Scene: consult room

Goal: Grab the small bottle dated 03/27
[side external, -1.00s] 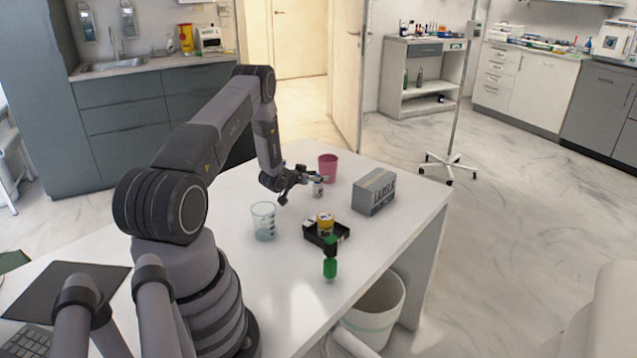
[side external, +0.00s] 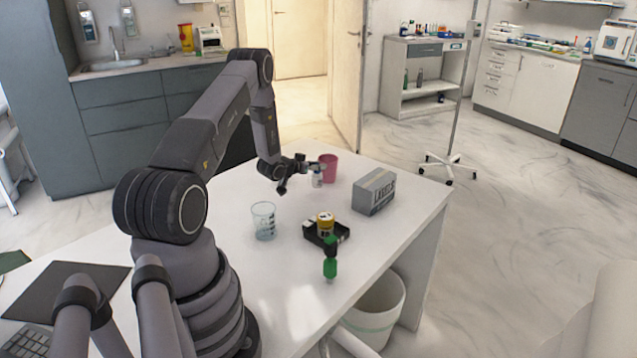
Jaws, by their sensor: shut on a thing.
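My gripper (side external: 314,168) is at the far side of the white table, its fingers shut on a small pale bottle (side external: 317,180). The bottle hangs below the fingers and looks upright, in front of and left of the pink cup. Its label and date are too small to read. I cannot tell for sure how far its base is from the table top. A yellow-banded container (side external: 325,222) sits in the black tray (side external: 341,238) nearer the camera.
The pink cup (side external: 330,164) stands close beside the gripper. A grey labels box (side external: 374,192) is to the right, a clear beaker (side external: 263,222) to the left. A green bottle (side external: 330,268) stands near the front edge of the table (side external: 285,290). A bin (side external: 375,312) is below.

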